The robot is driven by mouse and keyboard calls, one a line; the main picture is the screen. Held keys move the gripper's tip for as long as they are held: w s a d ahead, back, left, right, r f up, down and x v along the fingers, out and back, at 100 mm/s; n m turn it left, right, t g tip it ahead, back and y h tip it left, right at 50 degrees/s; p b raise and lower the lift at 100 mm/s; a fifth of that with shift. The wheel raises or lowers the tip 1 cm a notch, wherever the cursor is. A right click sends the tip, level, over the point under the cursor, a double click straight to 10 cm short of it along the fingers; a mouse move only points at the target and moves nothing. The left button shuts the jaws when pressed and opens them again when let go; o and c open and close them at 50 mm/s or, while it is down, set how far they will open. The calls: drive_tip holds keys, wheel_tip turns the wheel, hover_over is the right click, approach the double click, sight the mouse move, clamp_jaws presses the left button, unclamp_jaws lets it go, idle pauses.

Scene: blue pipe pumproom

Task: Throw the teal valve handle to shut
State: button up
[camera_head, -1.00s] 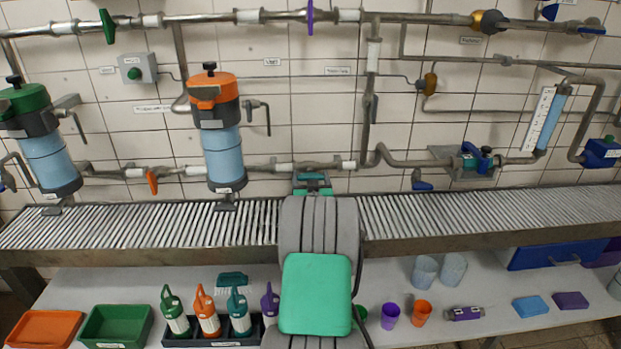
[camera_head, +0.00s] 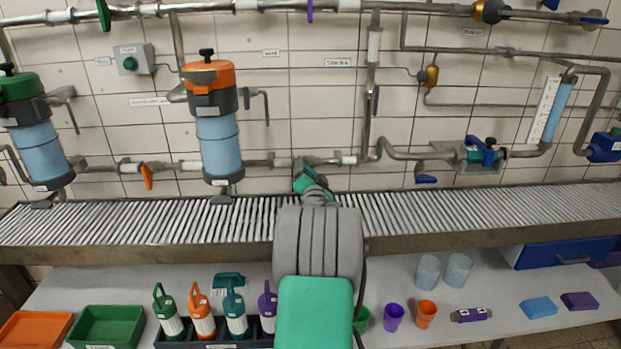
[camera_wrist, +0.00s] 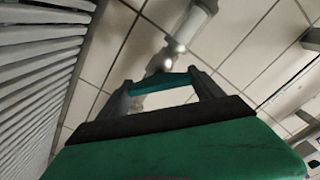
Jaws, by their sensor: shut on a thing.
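The teal valve handle (camera_wrist: 164,82) shows in the wrist view as a short bar spanning between the two fingers of my gripper. My gripper (camera_head: 301,168) is shut on it, at the lower wall pipe just behind the roller conveyor. In the head view my gripper is tilted to the left and hides the handle. The grey metal pipe (camera_wrist: 158,62) with a white sleeve (camera_wrist: 193,22) runs beyond the handle in the wrist view. I cannot tell the handle's exact angle to the pipe.
The roller conveyor (camera_head: 130,224) runs close below the pipe. An orange-topped filter (camera_head: 219,140) stands to the left, and an orange handle (camera_head: 147,177) hangs farther left. A blue-handled valve (camera_head: 482,152) is to the right. Bottles and cups stand on the lower shelf.

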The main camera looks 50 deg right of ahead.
drive_tip(key=m+b, duration=0.2)
drive_tip(key=m, duration=0.2)
drive_tip(key=shift+f+m, duration=0.15)
drive_tip(key=shift+m, duration=0.15)
drive_tip(key=shift+m+b, duration=0.8)
drive_tip(key=shift+m, duration=1.8)
drive_tip(key=o, duration=1.4)
drive_tip(key=shift+c, duration=0.2)
drive_tip(key=shift+s, duration=0.1)
